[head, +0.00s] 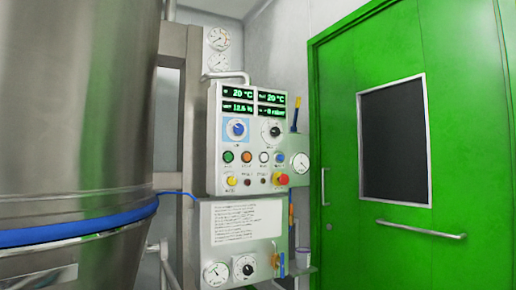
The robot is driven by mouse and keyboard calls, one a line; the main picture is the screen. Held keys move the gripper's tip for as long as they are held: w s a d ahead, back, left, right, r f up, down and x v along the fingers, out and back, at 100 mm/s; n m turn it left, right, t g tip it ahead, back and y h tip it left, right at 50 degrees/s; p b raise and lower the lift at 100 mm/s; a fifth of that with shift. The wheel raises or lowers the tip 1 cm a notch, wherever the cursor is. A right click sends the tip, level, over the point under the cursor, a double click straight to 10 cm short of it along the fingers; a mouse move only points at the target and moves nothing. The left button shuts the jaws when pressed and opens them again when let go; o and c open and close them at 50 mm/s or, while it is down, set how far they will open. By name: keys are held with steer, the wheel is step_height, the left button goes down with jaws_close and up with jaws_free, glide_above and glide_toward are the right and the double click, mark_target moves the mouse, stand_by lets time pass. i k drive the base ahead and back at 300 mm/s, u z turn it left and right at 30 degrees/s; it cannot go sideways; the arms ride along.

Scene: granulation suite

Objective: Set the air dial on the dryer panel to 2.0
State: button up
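The dryer panel (214,165) is a pale box in the middle of the head view. Its upper part carries a dial with a blue knob (237,128) and, to its right, a dial with a dark knob (275,131). A third dial with a dark knob (244,266) sits on a lower plate beside a round gauge (216,273). The labels and scales are too small to read, so I cannot tell which is the air dial or its setting. My gripper is not in view.
Green displays (238,107) and several coloured buttons, including a red and yellow one (281,179), surround the dials. A large steel vessel (75,110) with a blue band stands close at left. A green door (340,130) is at right.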

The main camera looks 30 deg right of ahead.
mark_target(238, 129)
steer(key=k, duration=0.65)
steer(key=z, duration=0.65)
steer(key=i, duration=0.65)
steer(key=z, duration=0.7)
steer(key=i, duration=0.8)
steer(key=u, duration=0.8)
steer(key=i, duration=0.6)
steer(key=u, duration=0.6)
